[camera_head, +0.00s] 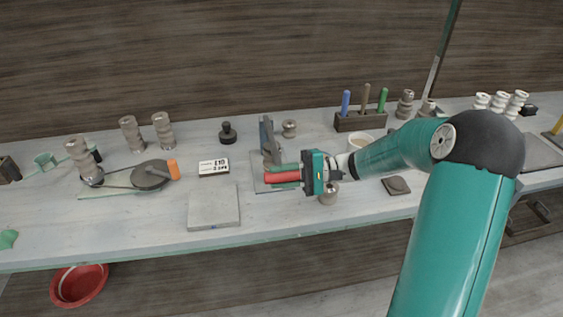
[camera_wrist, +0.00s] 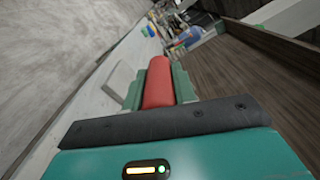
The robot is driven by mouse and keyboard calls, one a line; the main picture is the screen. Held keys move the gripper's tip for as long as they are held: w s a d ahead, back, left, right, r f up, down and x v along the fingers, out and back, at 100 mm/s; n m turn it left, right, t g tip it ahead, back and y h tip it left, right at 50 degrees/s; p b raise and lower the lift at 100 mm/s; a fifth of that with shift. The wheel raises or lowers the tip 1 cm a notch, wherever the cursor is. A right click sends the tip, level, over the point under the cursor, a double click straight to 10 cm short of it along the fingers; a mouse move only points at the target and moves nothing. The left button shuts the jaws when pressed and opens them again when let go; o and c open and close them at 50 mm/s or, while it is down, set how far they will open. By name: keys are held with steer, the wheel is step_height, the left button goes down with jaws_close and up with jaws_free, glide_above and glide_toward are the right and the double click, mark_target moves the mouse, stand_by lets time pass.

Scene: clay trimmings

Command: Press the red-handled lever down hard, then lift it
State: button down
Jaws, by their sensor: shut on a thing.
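The red handle (camera_head: 281,177) of the lever lies roughly level in the head view, low over the bench beside a grey metal stand (camera_head: 267,138). My gripper (camera_head: 287,176) reaches it from the right, with its green fingers along the handle, shut on it. In the wrist view, the red handle (camera_wrist: 158,82) sits between the two green fingers (camera_wrist: 158,92), and its far end shows past the dark gripper edge. The lever's arm and its joint to the stand are mostly hidden.
A pale square slab (camera_head: 213,208) lies front left of the stand. A price card (camera_head: 213,167) and a dark stamp-like piece (camera_head: 227,133) are to the left. A wooden holder (camera_head: 361,121) with coloured handles and a white bowl (camera_head: 361,143) stand behind my arm. A small pot (camera_head: 329,193) is close under my gripper.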

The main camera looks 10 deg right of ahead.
steer(key=shift+f, duration=0.45)
steer(key=c, duration=1.1)
jaws_free()
steer(key=d, duration=1.3)
steer(key=shift+d, duration=0.4)
steer(key=shift+a, duration=0.1)
